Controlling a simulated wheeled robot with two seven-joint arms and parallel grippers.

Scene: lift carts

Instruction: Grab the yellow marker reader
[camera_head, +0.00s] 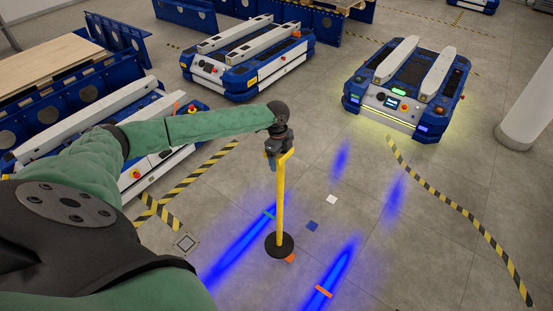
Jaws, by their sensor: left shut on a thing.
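The yellow marker reader (280,205) is a long yellow pole with a dark round disc (280,245) at its lower end and a small orange part beside the disc. It hangs roughly upright over the grey floor. My left gripper (281,152) is at the top of the pole and is shut on it. The gripper's fingers are small and partly hidden by the pole's top. I cannot tell whether the disc touches the floor. My right gripper is not in view.
A lift cart (408,86) with lit lights stands at the right. Another cart (247,58) stands at the back centre, and one (110,135) at the left. A white column (527,105) is at the right edge. Open floor with blue light streaks surrounds the disc.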

